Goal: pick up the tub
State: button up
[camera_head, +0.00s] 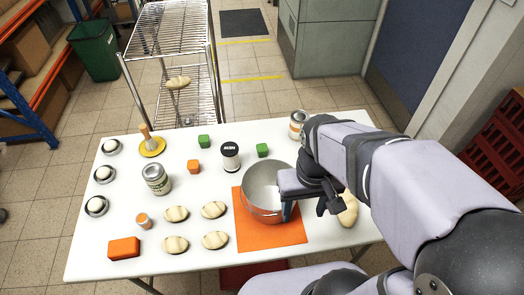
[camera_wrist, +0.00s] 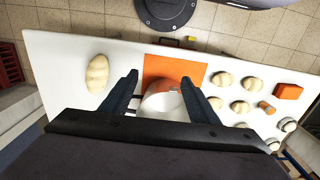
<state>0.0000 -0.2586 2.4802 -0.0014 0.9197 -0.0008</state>
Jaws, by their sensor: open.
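A black-and-white tub (camera_head: 230,157) with a dark lid stands upright near the middle of the white table, left of and behind a metal pot (camera_head: 262,180). It looks like the task's tub. I do not see it in the wrist view. My gripper (camera_head: 308,208) is open and empty over the pot's right side, to the right of and nearer than the tub. In the wrist view my two fingers (camera_wrist: 160,79) are spread apart, with part of the pot (camera_wrist: 160,105) showing between them.
The pot sits on an orange mat (camera_head: 285,234). Cans (camera_head: 156,180), green blocks (camera_head: 262,150), an orange block (camera_head: 194,167) and a yellow-based plunger-like thing (camera_head: 152,146) stand around. Bread rolls (camera_head: 214,210) lie in front. A wire rack (camera_head: 172,40) stands behind the table (camera_head: 110,218).

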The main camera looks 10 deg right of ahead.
jog(key=w+a+r+t+b, duration=0.15)
jog(key=w+b, duration=0.25)
jog(key=w, duration=1.1)
jog(key=t+b, duration=0.3)
jog(key=b, duration=0.1)
send_over(262, 147)
jog(key=s, duration=0.3)
notch_tip(262, 147, down, 18)
jog(key=r, duration=0.1)
jog(key=shift+n, duration=0.4)
jog(key=shift+p+x, duration=0.85)
jog(key=shift+x, duration=2.75)
jog(key=shift+r, duration=0.1)
jog(key=c, duration=1.1)
jog(key=shift+c, duration=0.2)
